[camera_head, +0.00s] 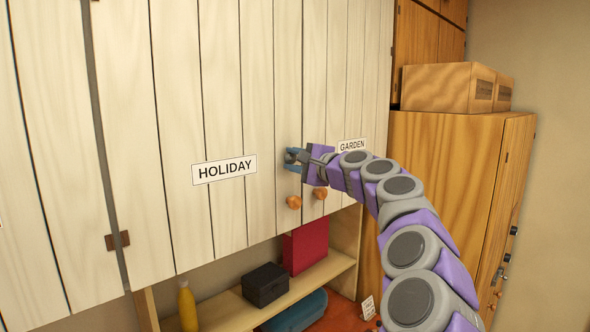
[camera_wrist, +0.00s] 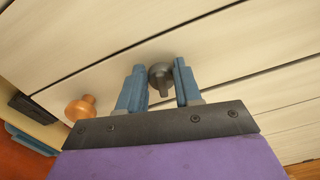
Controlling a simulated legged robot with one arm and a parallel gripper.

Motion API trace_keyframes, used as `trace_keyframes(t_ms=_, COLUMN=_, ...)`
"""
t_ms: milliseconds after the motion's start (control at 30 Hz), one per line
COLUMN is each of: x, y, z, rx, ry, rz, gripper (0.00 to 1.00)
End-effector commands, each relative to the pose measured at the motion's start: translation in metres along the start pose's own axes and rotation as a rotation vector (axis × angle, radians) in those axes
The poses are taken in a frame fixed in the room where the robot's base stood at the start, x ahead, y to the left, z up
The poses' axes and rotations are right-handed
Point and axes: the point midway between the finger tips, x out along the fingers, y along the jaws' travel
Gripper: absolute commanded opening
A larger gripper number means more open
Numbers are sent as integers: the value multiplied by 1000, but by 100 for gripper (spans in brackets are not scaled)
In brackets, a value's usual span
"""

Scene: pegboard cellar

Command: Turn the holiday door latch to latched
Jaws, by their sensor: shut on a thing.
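The holiday door is a pale plank cupboard door (camera_head: 180,90) with a white HOLIDAY label (camera_head: 224,169). Its latch is a small dark grey turn knob with a short bar, seen between my fingers in the wrist view (camera_wrist: 161,76). In the wrist view the bar points down toward my palm. My gripper (camera_head: 293,160) is at the door face, right of the label, with blue fingers (camera_wrist: 159,84) on either side of the latch, shut on it. In the head view the fingers mostly hide the latch.
Round wooden knobs (camera_head: 294,202) (camera_head: 320,193) sit just below my gripper. A GARDEN label (camera_head: 352,145) is to the right. Below, a shelf (camera_head: 225,309) holds a yellow bottle (camera_head: 188,306), a black box (camera_head: 265,285) and a red binder (camera_head: 306,247). A wooden cabinet (camera_head: 445,160) stands at right.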

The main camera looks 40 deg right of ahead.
Motion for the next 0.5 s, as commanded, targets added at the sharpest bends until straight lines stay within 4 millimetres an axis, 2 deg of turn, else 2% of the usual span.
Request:
trace_keyframes(t_ms=33, x=2, y=7, z=0, rx=-33, ry=-3, rz=5, gripper=4)
trace_keyframes(t_ms=500, x=2, y=8, z=-1, rx=-219, ry=-2, rz=8, gripper=4)
